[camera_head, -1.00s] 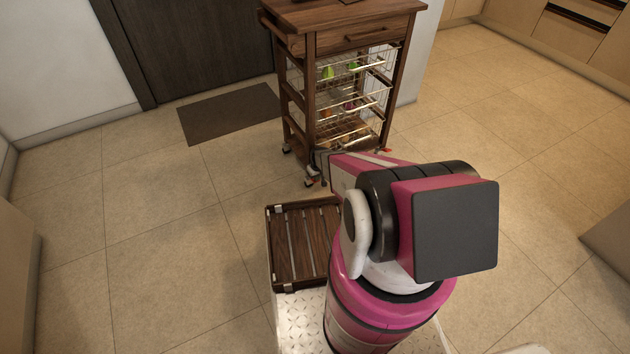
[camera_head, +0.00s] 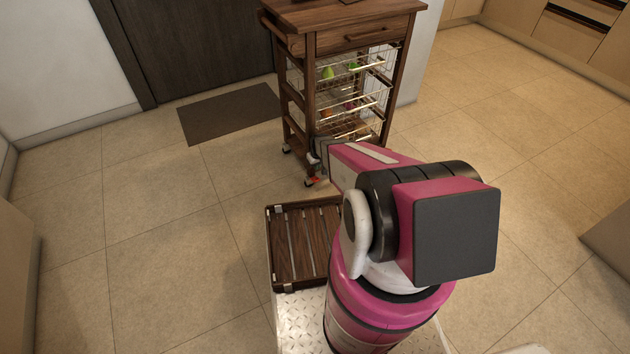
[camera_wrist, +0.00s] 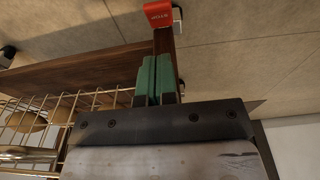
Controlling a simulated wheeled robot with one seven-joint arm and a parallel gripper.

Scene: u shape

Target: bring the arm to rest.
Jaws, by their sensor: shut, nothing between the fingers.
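My gripper shows in the wrist view (camera_wrist: 155,80) with its two green fingers together and nothing between them. In the head view my arm reaches forward, and its far end is low beside the front left leg of the wooden trolley (camera_head: 361,22). The fingers cannot be made out there. In the wrist view the fingers are close to the trolley's wooden leg and lower shelf (camera_wrist: 85,66); I cannot tell whether they touch. A red caster tab (camera_wrist: 158,14) lies just beyond the fingertips.
Wire baskets (camera_head: 345,98) in the trolley hold produce; the wire basket (camera_wrist: 30,125) is close at the left in the wrist view. A slatted wooden tray (camera_head: 290,250) lies left of my arm's base. A dark mat (camera_head: 230,112) lies by the door. The floor at left and right is clear.

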